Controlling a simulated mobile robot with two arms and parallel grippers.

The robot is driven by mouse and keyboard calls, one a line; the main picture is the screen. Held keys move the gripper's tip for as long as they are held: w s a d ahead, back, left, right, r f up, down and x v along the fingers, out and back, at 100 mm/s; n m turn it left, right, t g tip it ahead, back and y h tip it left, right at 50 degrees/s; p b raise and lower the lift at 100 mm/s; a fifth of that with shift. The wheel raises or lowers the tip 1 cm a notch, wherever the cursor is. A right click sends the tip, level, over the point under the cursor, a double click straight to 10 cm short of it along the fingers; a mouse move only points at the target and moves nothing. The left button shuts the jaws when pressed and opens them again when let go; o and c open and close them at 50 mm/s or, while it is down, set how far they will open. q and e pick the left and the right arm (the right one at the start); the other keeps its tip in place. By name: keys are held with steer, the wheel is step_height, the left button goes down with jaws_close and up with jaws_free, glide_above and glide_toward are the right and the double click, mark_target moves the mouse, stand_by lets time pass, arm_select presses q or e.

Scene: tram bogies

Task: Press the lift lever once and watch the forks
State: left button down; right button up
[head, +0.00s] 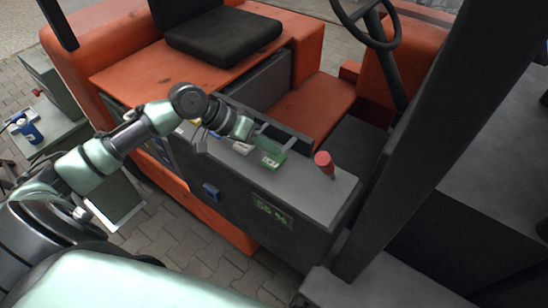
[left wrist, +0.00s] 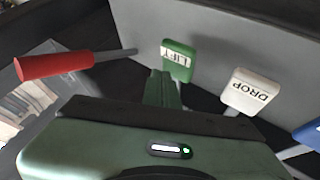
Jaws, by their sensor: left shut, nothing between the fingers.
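The lift lever has a green plate marked LIFT (left wrist: 178,60) in the left wrist view. In the head view its green plate (head: 271,161) is on the grey console. My left gripper (left wrist: 162,82) is shut and empty, its fingertips right at the near side of the green plate; I cannot tell whether they touch it. In the head view the gripper (head: 262,141) is over the console beside the levers. A white lever marked DROP (left wrist: 250,90) stands to the right of the green one in the wrist view. The forks and my right gripper do not show.
A red-handled lever (left wrist: 55,66) is left of the green plate in the wrist view, and a blue lever (left wrist: 311,135) is at the right edge. In the head view are a black seat (head: 225,36), a steering wheel (head: 368,18) and a dark upright post (head: 425,130).

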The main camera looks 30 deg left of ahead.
mark_target(272, 159)
arm_select(q)
steer(key=shift+f, duration=0.2)
stand_by(0.4)
steer(key=shift+f, duration=0.2)
steer(key=shift+f+b, duration=0.35)
steer(key=shift+f, duration=1.2)
stand_by(1.2)
stand_by(0.4)
steer(key=shift+r+p, duration=2)
steer(key=shift+p, duration=0.2)
step_height(272, 159, up, 5)
steer(key=p, duration=0.5)
